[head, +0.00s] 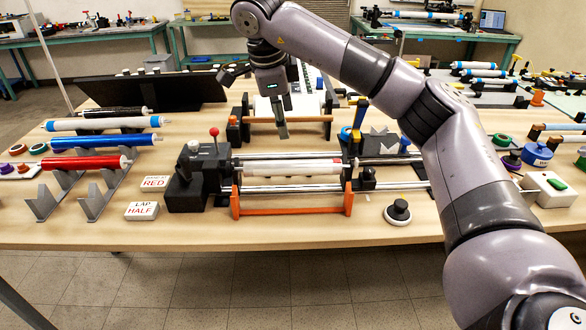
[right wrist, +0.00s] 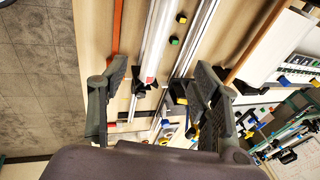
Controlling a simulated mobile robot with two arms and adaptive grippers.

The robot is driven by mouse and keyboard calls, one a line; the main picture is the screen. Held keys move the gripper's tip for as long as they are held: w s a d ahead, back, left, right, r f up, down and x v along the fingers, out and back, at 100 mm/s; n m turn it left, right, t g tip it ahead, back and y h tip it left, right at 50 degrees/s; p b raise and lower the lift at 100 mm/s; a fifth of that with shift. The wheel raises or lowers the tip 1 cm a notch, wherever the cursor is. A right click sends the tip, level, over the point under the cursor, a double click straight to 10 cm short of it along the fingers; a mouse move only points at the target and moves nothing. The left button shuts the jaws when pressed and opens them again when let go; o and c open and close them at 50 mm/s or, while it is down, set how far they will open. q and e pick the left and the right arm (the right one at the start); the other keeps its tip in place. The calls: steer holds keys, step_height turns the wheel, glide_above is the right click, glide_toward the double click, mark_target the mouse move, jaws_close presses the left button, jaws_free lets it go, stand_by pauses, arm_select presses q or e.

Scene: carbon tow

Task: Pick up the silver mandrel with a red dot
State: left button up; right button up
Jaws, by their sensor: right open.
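A pale silver-white mandrel (head: 285,170) lies level along the black bench machine (head: 190,180), above an orange frame (head: 290,208). A small red mark shows near its right end. In the right wrist view a silver-white mandrel (right wrist: 158,45) with a red mark at its lower end runs between the fingers, apart from both. My right gripper (head: 258,104) is open and empty, above and behind the machine in the head view; its two fingers spread wide in the right wrist view (right wrist: 161,75). My left gripper is not in view.
Black, white, blue (head: 105,141) and red (head: 85,162) rolls lie on grey racks at left. Signs reading "RED" (head: 154,184) and "LAP HALF" (head: 142,211) stand near. A red-knobbed lever (head: 214,132) rises from the machine. A black knob (head: 398,211) sits at front right.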

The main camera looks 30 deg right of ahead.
glide_toward(292, 163)
steer(key=x, duration=0.5)
steer(key=shift+w, duration=0.1)
steer(key=shift+x, duration=2.7)
steer(key=shift+c, duration=0.5)
steer(key=shift+r, duration=0.1)
jaws_close()
